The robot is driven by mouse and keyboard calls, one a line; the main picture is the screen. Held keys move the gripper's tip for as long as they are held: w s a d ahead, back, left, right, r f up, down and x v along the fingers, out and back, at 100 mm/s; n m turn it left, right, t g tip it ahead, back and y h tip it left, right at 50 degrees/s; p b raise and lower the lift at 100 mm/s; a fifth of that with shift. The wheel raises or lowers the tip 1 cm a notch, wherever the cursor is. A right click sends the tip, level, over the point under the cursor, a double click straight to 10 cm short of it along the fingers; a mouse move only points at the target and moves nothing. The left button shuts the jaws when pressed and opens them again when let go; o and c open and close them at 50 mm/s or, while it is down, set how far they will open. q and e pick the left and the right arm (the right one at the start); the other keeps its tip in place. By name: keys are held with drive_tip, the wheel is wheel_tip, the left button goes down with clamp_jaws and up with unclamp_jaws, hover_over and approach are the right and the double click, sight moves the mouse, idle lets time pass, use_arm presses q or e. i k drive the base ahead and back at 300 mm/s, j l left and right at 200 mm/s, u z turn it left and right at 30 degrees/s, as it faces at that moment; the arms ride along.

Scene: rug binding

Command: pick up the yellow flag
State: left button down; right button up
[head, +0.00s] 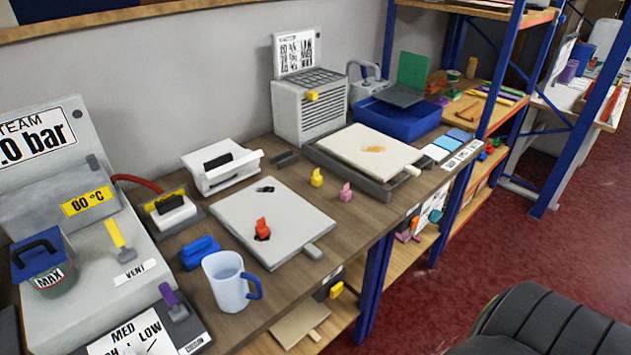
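A small yellow piece (317,178) stands upright on the wooden bench, between the grey board and the cream-topped tray. It looks like the yellow flag, but it is too small to make out its exact shape. Another small yellow piece (311,96) is on the front top edge of the grey slatted box, and I cannot tell what it is. A similar pink piece (346,192) stands just right of the first yellow piece. A red-orange piece (262,229) sits on the grey board. Neither of my grippers is in view.
The grey board (288,219) lies left of the yellow piece, and the cream-topped tray (368,152) lies behind right. The grey slatted box (318,112) stands behind. A jug (228,284) stands at the front edge. Blue shelf posts (459,210) rise at the bench's right end.

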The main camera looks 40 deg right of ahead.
sight(317, 180)
drive_tip(key=l+u, duration=0.3)
drive_tip(key=l, duration=1.3)
